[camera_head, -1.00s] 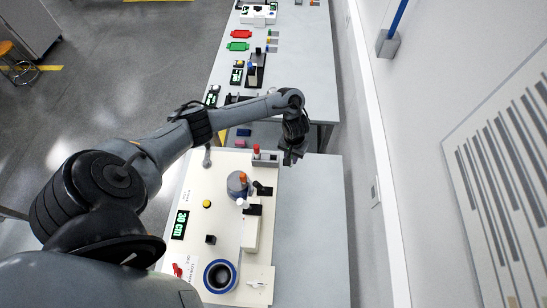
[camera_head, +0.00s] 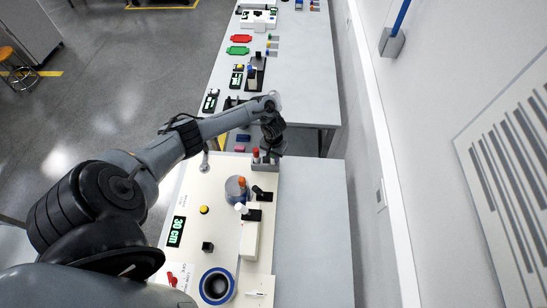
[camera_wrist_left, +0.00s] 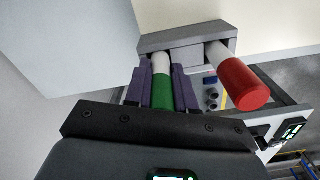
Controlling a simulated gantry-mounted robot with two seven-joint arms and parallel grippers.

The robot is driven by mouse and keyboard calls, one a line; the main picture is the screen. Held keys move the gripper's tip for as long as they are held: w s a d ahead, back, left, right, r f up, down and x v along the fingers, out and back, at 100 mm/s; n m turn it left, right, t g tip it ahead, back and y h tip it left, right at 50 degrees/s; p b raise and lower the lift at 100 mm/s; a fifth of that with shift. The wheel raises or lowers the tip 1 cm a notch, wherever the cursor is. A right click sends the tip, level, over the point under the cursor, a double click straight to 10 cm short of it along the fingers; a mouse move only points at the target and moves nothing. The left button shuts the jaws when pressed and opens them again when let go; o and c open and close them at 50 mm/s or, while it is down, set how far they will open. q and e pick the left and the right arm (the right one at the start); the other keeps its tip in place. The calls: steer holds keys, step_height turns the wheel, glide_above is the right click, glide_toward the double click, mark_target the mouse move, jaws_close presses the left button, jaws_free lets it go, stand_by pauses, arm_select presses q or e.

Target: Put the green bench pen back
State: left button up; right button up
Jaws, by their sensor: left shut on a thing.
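The green bench pen (camera_wrist_left: 163,92) shows in the left wrist view with a green cap and a white body. My left gripper (camera_wrist_left: 161,74) is shut on its green part, one finger on each side. The pen's white end meets the grey pen holder (camera_wrist_left: 187,38); I cannot tell how deep it sits. A red-capped pen (camera_wrist_left: 240,84) stands in the same holder, beside it. In the head view my left gripper (camera_head: 271,150) is over the holder (camera_head: 264,168), right of the red pen (camera_head: 256,154). The green pen is hard to make out there. My right gripper is out of view.
The grey table (camera_head: 310,230) right of the board is clear. A wall runs along the right.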

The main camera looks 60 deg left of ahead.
arm_select(q)
steer(key=shift+f, duration=0.4)
steer(key=o, duration=0.9)
steer(key=shift+r, duration=0.1)
